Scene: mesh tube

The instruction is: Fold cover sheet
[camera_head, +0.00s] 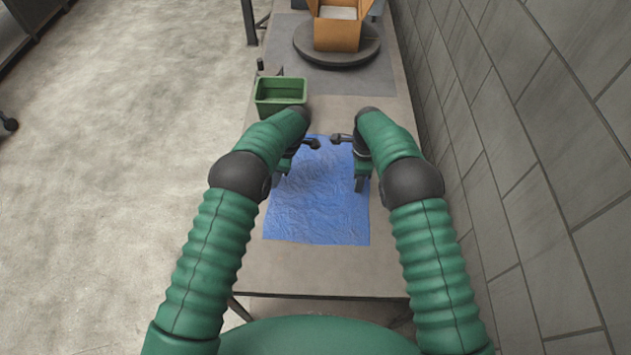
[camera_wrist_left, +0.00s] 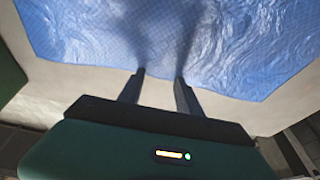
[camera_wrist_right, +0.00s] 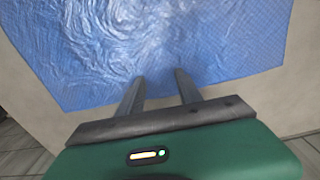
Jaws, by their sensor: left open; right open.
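A blue, wrinkled cover sheet (camera_head: 318,205) lies spread flat on the table in the head view. It fills the upper part of the left wrist view (camera_wrist_left: 160,35) and the right wrist view (camera_wrist_right: 150,40). My left gripper (camera_wrist_left: 160,75) is open and empty, its fingertips at the sheet's edge. My right gripper (camera_wrist_right: 160,75) is open and empty, its fingertips over the sheet near its edge. In the head view both grippers stand over the far part of the sheet, at its left and right sides. I cannot tell whether the fingertips touch the sheet.
A green bin (camera_head: 280,95) stands beyond the sheet at the left. A cardboard box (camera_head: 337,33) sits on a dark round turntable (camera_head: 337,52) at the back. A grey block wall (camera_head: 530,130) runs along the right side. The table (camera_head: 315,275) is bare in front of the sheet.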

